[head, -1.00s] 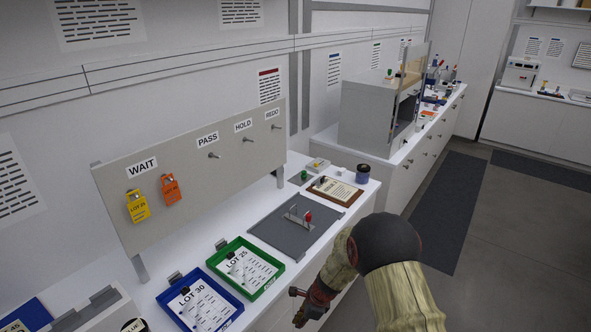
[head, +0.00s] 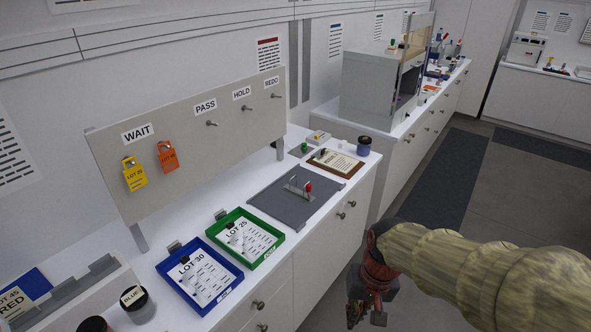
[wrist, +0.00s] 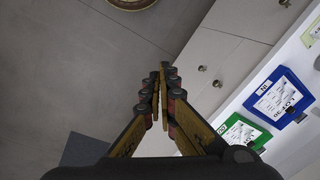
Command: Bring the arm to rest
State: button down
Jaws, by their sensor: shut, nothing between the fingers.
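My gripper (head: 366,312) hangs at the lower right in the head view, out over the floor in front of the counter's drawers. My arm (head: 490,265) reaches in from the right edge with its sleeve showing. In the wrist view my gripper (wrist: 161,72) has its fingertips together with nothing between them. It points down at the grey floor (wrist: 90,60), beside the drawer fronts (wrist: 215,65). It touches nothing that I can see.
A blue tray (head: 236,290) and a green tray (head: 279,241) stand on the counter. Behind them a board (head: 190,165) carries a yellow tag (head: 135,177) and an orange tag (head: 168,158). A grey plate (head: 275,205) and a clipboard (head: 348,172) lie further back. The floor aisle is clear.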

jog(key=s+d+r+t+h+b, duration=0.1)
jog(key=s+d+r+t+b, duration=0.3)
jog(key=s+r, duration=0.4)
jog(key=shift+d+r+n+t, duration=0.3)
jog(key=shift+d+r+t, duration=0.3)
jog(key=shift+d, duration=0.2)
